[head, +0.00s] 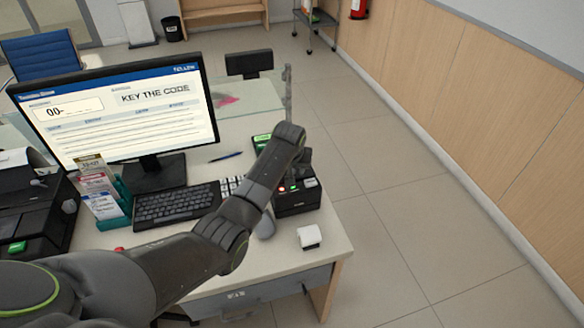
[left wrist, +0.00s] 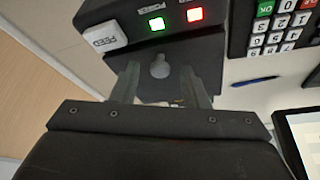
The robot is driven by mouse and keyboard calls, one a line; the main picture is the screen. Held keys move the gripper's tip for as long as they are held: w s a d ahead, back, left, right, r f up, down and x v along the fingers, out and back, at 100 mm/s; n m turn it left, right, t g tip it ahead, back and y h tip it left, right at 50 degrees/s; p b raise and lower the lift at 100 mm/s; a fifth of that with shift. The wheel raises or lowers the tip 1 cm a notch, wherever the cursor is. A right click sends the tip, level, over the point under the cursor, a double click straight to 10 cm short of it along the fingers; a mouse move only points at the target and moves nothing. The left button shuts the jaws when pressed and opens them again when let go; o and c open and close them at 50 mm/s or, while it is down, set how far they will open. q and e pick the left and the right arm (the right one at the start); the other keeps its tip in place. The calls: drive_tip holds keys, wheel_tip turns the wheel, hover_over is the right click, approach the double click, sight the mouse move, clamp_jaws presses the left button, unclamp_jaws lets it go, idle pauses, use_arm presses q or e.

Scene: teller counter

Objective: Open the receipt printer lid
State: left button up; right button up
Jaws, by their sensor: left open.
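The receipt printer (head: 296,203) is a dark box near the right end of the counter, with lit green and red lights. My left gripper (left wrist: 161,84) is open over it, and the forearm hides much of the printer in the head view. In the left wrist view the printer (left wrist: 215,55) shows a white FEED button (left wrist: 104,38) and the lights. A small grey rounded tab (left wrist: 160,67) on its dark surface lies between my two fingers, with a gap on each side. Whether the fingers touch the printer, I cannot tell. The lid looks shut. My right gripper is out of view.
A mouse (head: 265,225), keyboard (head: 177,206), keypad (head: 232,186), pen (head: 226,156) and monitor (head: 120,110) are left of the printer. Open floor lies to the right.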

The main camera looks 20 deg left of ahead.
use_arm(q)
drive_tip(key=shift+c, duration=0.4)
clamp_jaws()
drive_tip(key=shift+r, duration=0.1)
